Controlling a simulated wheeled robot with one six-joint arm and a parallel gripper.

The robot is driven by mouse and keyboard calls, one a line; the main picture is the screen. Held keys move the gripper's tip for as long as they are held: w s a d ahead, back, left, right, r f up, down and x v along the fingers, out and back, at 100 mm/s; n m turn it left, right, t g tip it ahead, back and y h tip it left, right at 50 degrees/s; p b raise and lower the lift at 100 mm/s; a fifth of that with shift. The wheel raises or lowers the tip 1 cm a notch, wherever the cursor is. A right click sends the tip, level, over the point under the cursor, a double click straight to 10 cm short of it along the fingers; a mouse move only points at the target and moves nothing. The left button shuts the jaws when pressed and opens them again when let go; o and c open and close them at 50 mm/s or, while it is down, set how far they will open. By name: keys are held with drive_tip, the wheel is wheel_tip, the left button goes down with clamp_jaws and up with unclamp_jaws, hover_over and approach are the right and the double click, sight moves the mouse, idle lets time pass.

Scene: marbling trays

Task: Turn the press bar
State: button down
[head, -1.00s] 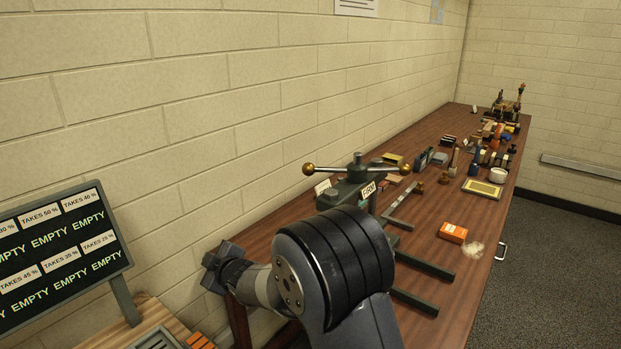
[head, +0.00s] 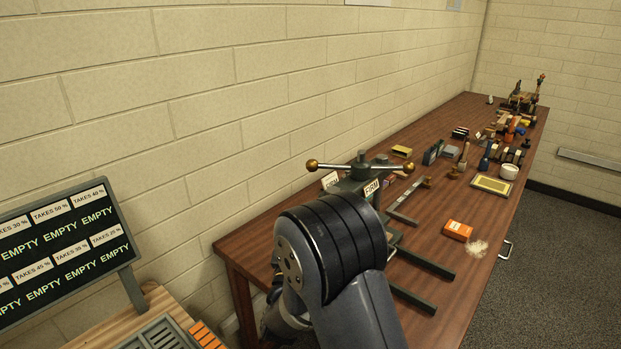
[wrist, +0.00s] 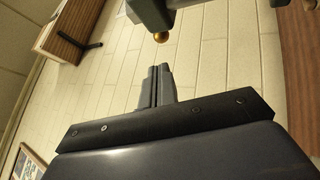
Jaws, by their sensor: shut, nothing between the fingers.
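A "FIRM" label sits on the press, whose lower part is hidden by my arm. In the wrist view a brass ball (wrist: 161,37) shows at the top, below a dark green-grey part. My gripper (wrist: 158,68) is shut and empty, its fingertips a little below that ball in the picture and apart from it. In the head view my arm hides the gripper.
The long brown table (head: 245,250) carries an orange box (head: 457,230), a yellow-framed tray (head: 491,185) and several bottles and tools further back. Dark rails (head: 425,262) stick out from the press. A board reading "EMPTY" (head: 65,250) stands at left. The block wall is close behind the press.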

sight(309, 170)
drive_tip(key=p+x, duration=0.5)
drive_tip(key=x, duration=0.8)
drive_tip(key=shift+w+r, duration=0.1)
drive_tip(key=shift+w, duration=0.15)
drive_tip(key=shift+w, duration=0.1)
drive_tip(key=shift+w+b, duration=0.4)
drive_tip(key=shift+b, duration=0.6)
drive_tip(key=shift+w+a, duration=0.1)
drive_tip(key=shift+w, duration=0.25)
